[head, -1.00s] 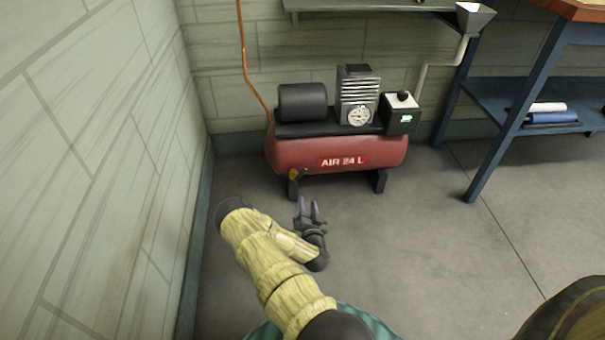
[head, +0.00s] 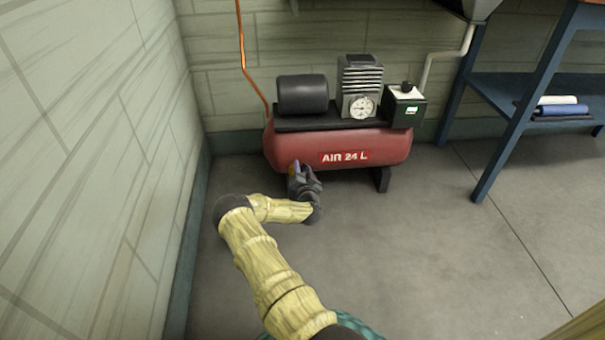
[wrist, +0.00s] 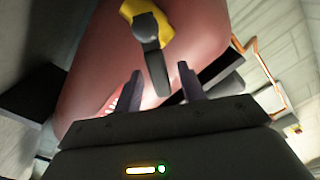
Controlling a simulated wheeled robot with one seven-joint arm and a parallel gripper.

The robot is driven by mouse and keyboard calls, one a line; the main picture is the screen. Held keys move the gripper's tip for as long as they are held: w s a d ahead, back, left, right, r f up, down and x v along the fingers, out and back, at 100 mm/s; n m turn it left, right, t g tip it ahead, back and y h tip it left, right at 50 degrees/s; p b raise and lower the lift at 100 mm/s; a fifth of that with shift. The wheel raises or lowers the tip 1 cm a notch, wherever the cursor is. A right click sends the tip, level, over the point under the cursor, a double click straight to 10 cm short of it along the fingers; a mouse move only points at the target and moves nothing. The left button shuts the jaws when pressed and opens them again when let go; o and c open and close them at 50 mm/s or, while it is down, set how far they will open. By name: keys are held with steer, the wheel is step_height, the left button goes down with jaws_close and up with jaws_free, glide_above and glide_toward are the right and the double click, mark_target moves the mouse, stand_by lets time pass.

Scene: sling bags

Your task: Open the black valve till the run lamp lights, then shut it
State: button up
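The red air tank (head: 345,146) marked AIR 24 L stands against the back wall. Under its left end, in the wrist view, is a valve with a yellow body (wrist: 138,10) and a dark lever handle (wrist: 154,68). My gripper (head: 298,168) is at the tank's lower left and hides most of the valve in the head view. In the wrist view my gripper (wrist: 161,75) is open, with the lever between its fingers and a gap visible on the right. A box (head: 405,107) on the tank has a small pale-green lit patch (head: 411,110); I cannot tell if it is the run lamp.
A round pressure gauge (head: 362,108), a motor block and a black cylinder (head: 303,95) sit on the tank. A copper pipe (head: 244,60) rises behind it. A blue shelf (head: 500,92) stands at right. The left wall is close; the floor (head: 430,240) is clear.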

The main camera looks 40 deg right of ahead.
steer(key=shift+w+d, duration=0.3)
steer(key=shift+w, duration=0.2)
jaws_close()
steer(key=shift+s, duration=0.1)
